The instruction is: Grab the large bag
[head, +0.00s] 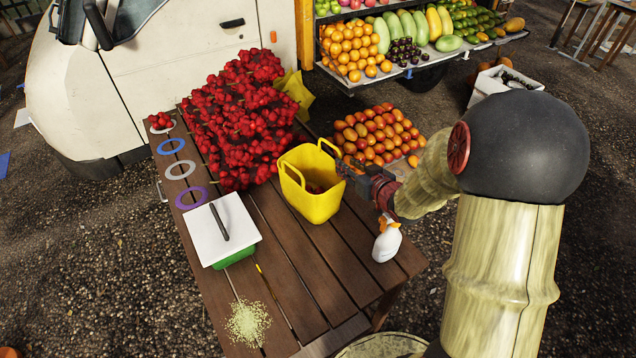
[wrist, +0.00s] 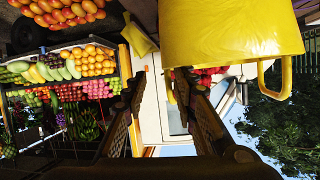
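A yellow bag (head: 311,198), shaped like an open tub with upright loop handles, stands on the wooden table. A few red things show inside it. My gripper (head: 345,170) is at its right side, close to the right handle. In the wrist view the bag (wrist: 230,35) fills the upper right, with one handle loop at the far right. The two fingers of my gripper (wrist: 163,98) are spread apart there. A narrow yellow piece shows between them; I cannot tell whether they touch it.
Orange fruit (head: 375,135) lies behind my gripper. A crumpled yellow thing (head: 295,92) is behind the red fruit.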

